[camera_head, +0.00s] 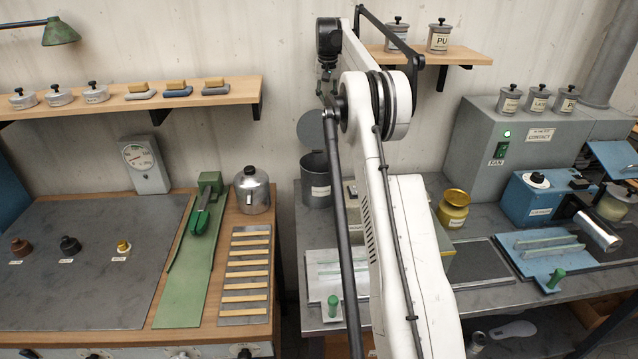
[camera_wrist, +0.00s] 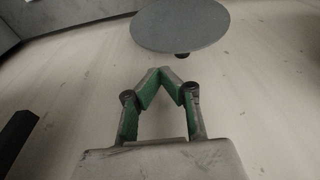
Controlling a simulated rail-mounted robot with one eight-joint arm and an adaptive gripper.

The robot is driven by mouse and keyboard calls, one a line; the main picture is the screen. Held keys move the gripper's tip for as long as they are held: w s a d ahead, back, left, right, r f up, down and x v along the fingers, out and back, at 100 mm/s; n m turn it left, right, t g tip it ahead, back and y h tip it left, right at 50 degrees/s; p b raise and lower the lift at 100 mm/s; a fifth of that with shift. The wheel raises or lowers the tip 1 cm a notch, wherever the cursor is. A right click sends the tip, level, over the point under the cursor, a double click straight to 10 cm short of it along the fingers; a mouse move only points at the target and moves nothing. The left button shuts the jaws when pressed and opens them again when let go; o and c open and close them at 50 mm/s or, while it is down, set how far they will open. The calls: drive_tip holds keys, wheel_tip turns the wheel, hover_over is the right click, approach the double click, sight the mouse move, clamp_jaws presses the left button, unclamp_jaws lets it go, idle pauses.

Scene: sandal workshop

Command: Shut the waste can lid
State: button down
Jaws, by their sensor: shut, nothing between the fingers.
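The waste can (camera_head: 318,190) is a grey cylinder with a white label, standing at the back left of the right-hand bench. Its round grey lid (camera_head: 310,129) stands raised against the wall side, above the can's open mouth. In the wrist view the lid (camera_wrist: 180,25) is a grey disc at the top, with a small dark knob under its lower edge. My gripper (camera_wrist: 172,72) has its green-padded fingertips together, empty, below the lid and apart from it in that picture. In the head view my gripper (camera_head: 326,88) is small and partly hidden by my arm, above the lid.
My white arm crosses the middle of the head view and hides part of the right bench. A yellow jar (camera_head: 453,208) and a blue machine (camera_head: 545,198) stand right of it. A wall shelf (camera_head: 440,54) with pots is above. A metal pot (camera_head: 251,190) stands on the left bench.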

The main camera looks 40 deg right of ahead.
sight(326, 113)
drive_tip(key=shift+f, duration=0.15)
drive_tip(key=shift+f+b, duration=1.4)
drive_tip(key=shift+f, duration=1)
drive_tip(key=shift+s+a+b, duration=0.15)
drive_tip(key=shift+s+b, duration=0.05)
drive_tip(key=shift+b, duration=0.1)
drive_tip(key=shift+s+a+b, duration=0.45)
drive_tip(key=shift+s+b, duration=0.15)
drive_tip(key=shift+s, duration=0.1)
drive_tip(key=shift+s+a+b, duration=0.45)
drive_tip(key=shift+s+b, duration=0.15)
drive_tip(key=shift+s, duration=0.1)
drive_tip(key=shift+s+a+b, duration=0.45)
drive_tip(key=shift+s+b, duration=0.15)
drive_tip(key=shift+s, duration=0.1)
wheel_tip(326, 113, up, 6)
drive_tip(key=p, duration=0.4)
